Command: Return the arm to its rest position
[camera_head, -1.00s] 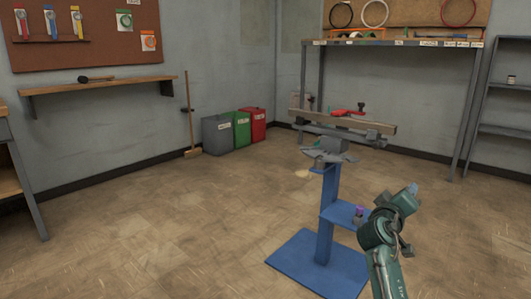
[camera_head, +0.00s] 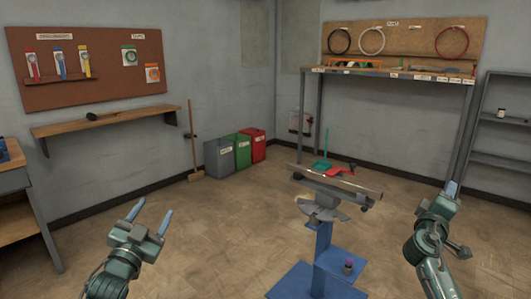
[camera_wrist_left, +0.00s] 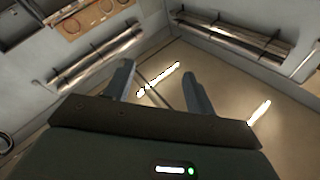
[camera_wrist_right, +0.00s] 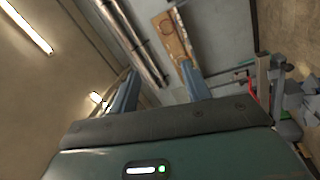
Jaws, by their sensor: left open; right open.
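My left gripper (camera_head: 150,215) is in the lower left of the head view, its two grey-blue fingers spread and pointing up, with nothing between them. In the left wrist view its fingers (camera_wrist_left: 158,82) are apart and empty. My right gripper (camera_head: 451,190) is at the lower right of the head view, fingers pointing up; they overlap there. In the right wrist view its fingers (camera_wrist_right: 159,85) are apart and empty. Both grippers are clear of the blue stand (camera_head: 324,245), which stands between them and carries a grey clamp head (camera_head: 325,207) and a long bar.
A red item (camera_head: 341,172) and a teal item (camera_head: 322,163) show behind the bar. A small dark, purple-topped item (camera_head: 348,264) sits on the stand's lower shelf. Grey, green and red bins (camera_head: 219,158) line the wall. Open floor lies left of the stand.

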